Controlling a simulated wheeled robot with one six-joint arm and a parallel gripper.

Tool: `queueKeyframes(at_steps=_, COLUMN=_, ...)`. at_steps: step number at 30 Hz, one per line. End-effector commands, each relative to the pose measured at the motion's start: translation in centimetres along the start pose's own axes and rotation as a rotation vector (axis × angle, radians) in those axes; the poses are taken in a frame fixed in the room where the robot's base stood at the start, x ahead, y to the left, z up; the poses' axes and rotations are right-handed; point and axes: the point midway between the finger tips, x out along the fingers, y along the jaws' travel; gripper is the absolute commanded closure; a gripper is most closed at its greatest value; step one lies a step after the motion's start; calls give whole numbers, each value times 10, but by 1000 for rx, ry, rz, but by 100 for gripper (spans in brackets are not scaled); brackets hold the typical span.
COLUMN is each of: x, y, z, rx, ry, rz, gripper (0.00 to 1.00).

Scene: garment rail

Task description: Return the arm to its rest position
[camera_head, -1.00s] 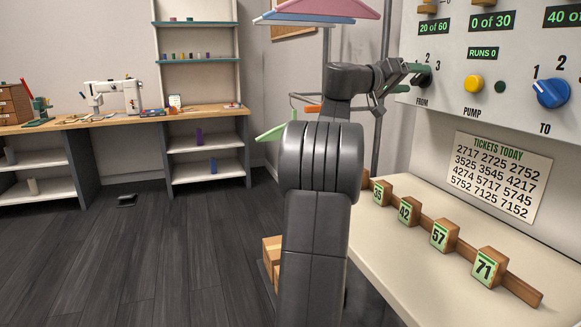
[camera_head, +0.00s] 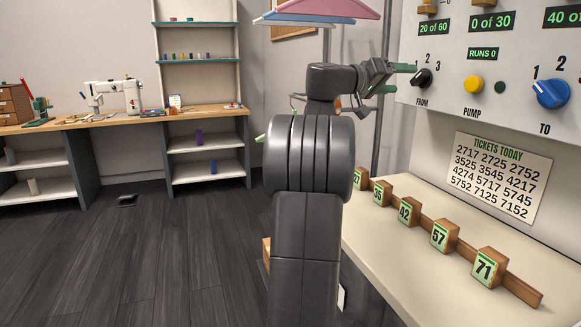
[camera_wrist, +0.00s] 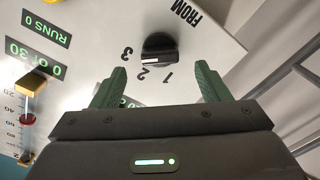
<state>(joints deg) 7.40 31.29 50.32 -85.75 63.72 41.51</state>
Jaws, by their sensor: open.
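My gripper (camera_head: 402,79) is at the end of my raised arm, its green fingers pointing right towards the control panel (camera_head: 447,78). It is open and empty. In the wrist view the two green fingertips (camera_wrist: 162,82) are spread wide, with the black FROM knob (camera_wrist: 160,50) beyond and between them.
A counter (camera_head: 400,262) under the panel carries a wooden strip with numbered blocks (camera_head: 443,236). Hangers (camera_head: 315,12) hang on a rail behind my arm. A workbench (camera_head: 150,116) with a sewing machine stands at the back left.

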Motion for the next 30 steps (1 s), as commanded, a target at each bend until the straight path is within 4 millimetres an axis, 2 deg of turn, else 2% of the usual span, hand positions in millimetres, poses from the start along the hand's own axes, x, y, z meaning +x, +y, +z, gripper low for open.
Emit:
queueKeyframes(at_steps=1, x=12, y=0, z=1, rx=-1, ry=-2, rz=2, gripper=31)
queueKeyframes(at_steps=9, x=67, y=1, z=1, rx=-1, ry=-1, rz=3, gripper=31)
queueKeyframes(at_steps=11, x=62, y=5, z=-4, rx=-64, ry=0, rz=0, gripper=31)
queueKeyframes(at_steps=30, x=61, y=6, z=-5, rx=-555, ry=1, rz=-1, gripper=31)
